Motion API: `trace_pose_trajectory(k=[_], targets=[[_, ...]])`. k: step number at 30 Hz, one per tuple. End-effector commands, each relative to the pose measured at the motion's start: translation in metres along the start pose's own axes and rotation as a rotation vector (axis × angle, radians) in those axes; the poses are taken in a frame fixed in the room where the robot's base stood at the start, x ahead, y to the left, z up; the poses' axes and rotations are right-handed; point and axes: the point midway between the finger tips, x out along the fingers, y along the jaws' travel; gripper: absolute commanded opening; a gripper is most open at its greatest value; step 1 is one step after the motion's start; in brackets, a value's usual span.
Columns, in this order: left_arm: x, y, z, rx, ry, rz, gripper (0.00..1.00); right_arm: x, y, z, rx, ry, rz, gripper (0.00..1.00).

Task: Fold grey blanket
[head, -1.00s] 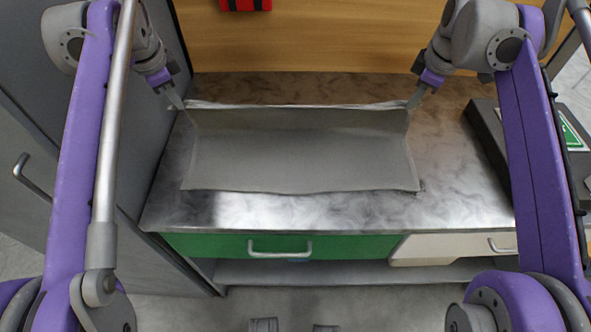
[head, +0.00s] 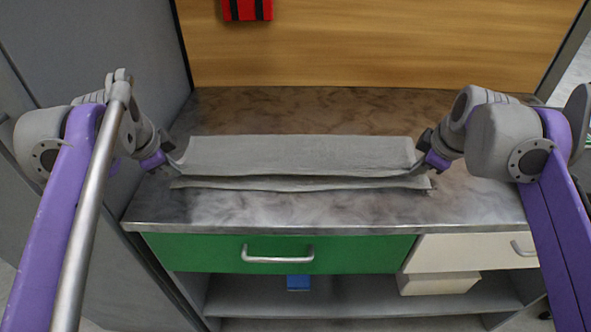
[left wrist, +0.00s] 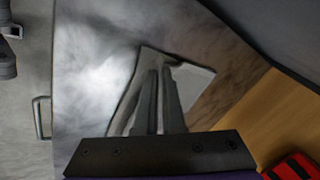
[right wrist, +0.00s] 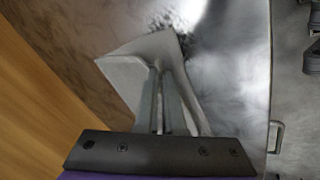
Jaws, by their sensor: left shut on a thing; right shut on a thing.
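The grey blanket (head: 300,155) lies across the worktop in the head view as a narrow strip, its upper layer doubled over a lower layer whose front edge shows beneath. My left gripper (head: 176,168) is shut on the blanket's left end, and my right gripper (head: 428,168) is shut on its right end. In the left wrist view the closed fingers (left wrist: 165,70) pinch a corner of the grey cloth. In the right wrist view the closed fingers (right wrist: 157,68) pinch the other corner. How far the upper layer is off the lower one is hard to tell.
The worktop (head: 300,208) is bare in front of and behind the blanket. A grey cabinet wall stands close on the left. A wooden panel (head: 380,40) with a red item (head: 247,9) is at the back. A green drawer (head: 280,254) and a white drawer (head: 470,252) are below.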

Motion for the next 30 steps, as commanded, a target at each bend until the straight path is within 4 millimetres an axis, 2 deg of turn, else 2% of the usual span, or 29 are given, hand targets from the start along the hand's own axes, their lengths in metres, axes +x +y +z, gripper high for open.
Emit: trace_pose_trajectory(k=[12, 13, 20, 21, 27, 30], targets=[[0.0042, 0.0022, 0.0017, -0.003, 0.008, -0.015, 0.0, 0.0043, -0.0023, 0.0017, 0.003, 0.008, 0.014, 0.0], [0.0042, 0.0022, 0.0017, -0.003, 0.008, -0.015, 0.11, 0.0044, -0.0023, 0.0017, 0.003, 0.008, 0.014, 0.11], [0.0044, 0.0023, 0.0015, -0.003, 0.008, -0.014, 0.53, 0.0045, -0.0024, 0.0016, 0.002, 0.008, 0.014, 0.53], [0.0044, 0.0023, 0.0015, -0.003, 0.008, -0.014, 0.55, 0.0045, -0.0024, 0.0015, 0.002, 0.008, 0.013, 0.55], [0.0041, 0.0024, 0.0014, -0.003, 0.008, -0.013, 0.55, 0.0042, -0.0025, 0.0014, 0.002, 0.008, 0.013, 0.55], [-0.0026, 0.0019, 0.0011, -0.003, 0.008, -0.014, 0.55, -0.0025, -0.0019, 0.0012, 0.003, 0.008, 0.013, 0.55]])
